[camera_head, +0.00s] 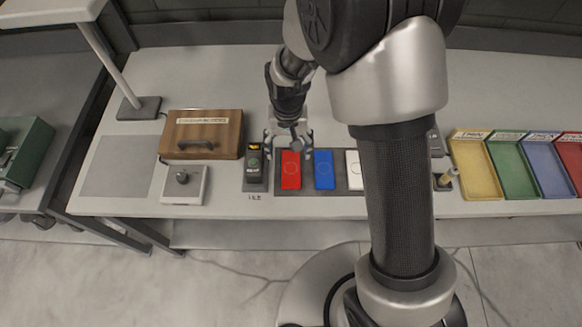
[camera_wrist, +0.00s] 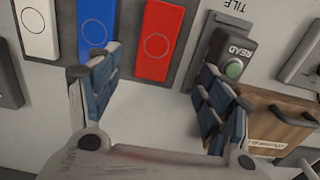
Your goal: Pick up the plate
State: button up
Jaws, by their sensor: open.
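Three flat rectangular plates, each with a thin circle on its face, lie in a row on a dark grey strip. They are a red plate (camera_head: 291,170), a blue plate (camera_head: 324,170) and a white plate (camera_head: 354,169). In the wrist view the red plate (camera_wrist: 158,42), the blue plate (camera_wrist: 96,24) and the white plate (camera_wrist: 37,28) show at the top. My gripper (camera_head: 290,138) is open and empty, above the table just behind the red plate. In the wrist view its spread fingers (camera_wrist: 158,95) have bare white table between them.
A dark reader (camera_head: 255,165) with a green button stands left of the red plate. A wooden drawer box (camera_head: 201,135) and a grey knob box (camera_head: 185,184) are farther left. Coloured trays (camera_head: 475,170) stand at the right. The table behind the plates is largely clear.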

send_over(291, 168)
jog(key=f, duration=0.4)
jog(key=shift+w+a+f+b, duration=0.1)
jog(key=shift+a+f+b, duration=0.2)
jog(key=shift+a+b, duration=0.1)
jog(key=f, duration=0.1)
jog(key=f+b, duration=0.1)
jog(key=f, duration=0.1)
jog(key=f+b, duration=0.1)
jog(key=f, duration=0.1)
jog(key=shift+d+f, duration=0.15)
jog(key=shift+d, duration=0.2)
jog(key=shift+c, duration=0.4)
jog(key=c, duration=1.2)
jog(key=shift+o, duration=0.2)
